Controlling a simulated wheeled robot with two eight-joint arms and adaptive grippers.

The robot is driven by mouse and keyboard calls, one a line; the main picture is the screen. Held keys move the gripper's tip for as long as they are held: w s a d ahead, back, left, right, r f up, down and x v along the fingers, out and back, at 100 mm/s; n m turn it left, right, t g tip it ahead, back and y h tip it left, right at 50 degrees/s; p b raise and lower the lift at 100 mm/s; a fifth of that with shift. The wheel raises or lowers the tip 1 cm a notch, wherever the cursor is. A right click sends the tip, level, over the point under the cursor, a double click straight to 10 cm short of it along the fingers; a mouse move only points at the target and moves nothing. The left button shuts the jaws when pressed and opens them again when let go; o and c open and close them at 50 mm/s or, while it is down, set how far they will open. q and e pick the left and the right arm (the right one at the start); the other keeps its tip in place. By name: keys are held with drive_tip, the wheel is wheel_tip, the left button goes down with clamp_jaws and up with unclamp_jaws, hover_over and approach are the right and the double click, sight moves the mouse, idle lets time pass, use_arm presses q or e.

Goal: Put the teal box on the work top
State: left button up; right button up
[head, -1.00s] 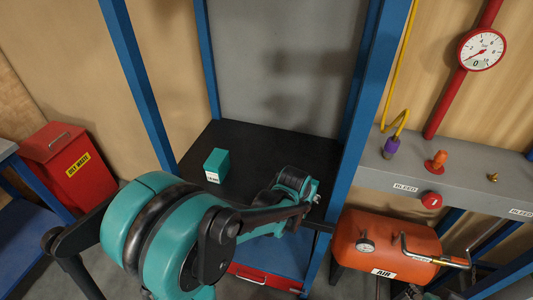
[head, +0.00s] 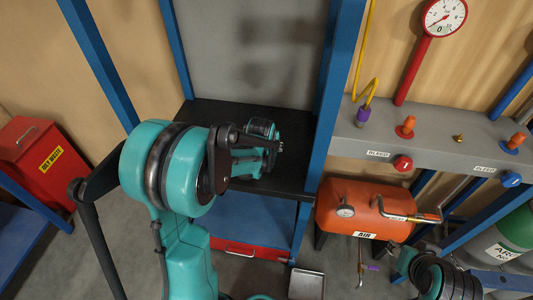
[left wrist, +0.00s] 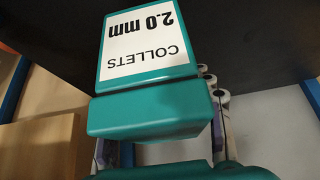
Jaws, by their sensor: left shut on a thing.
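The teal box (left wrist: 145,110), with a white label reading COLLETS 2.0 mm, is large and upside down in the left wrist view. My left gripper (left wrist: 172,125) is shut on it; pale finger parts show behind and beside the box. In the head view my teal left arm reaches over the black top (head: 290,171) between blue posts, and its links hide the box. I cannot tell whether the box touches the black surface.
Blue posts (head: 327,100) flank the black top, with a grey panel (head: 260,50) behind. An orange air tank (head: 365,205) and a grey ledge with valves (head: 430,148) stand right. A red waste bin (head: 30,150) and blue surface (head: 25,235) are left.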

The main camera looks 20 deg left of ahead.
use_arm(q)
wheel_tip(320, 180, down, 4)
drive_tip(key=shift+r+b, duration=0.25)
drive_tip(key=shift+b, duration=0.35)
drive_tip(key=shift+f, duration=0.15)
drive_tip(key=shift+f, duration=0.15)
drive_tip(key=o, duration=1.4)
drive_tip(key=shift+c, duration=0.2)
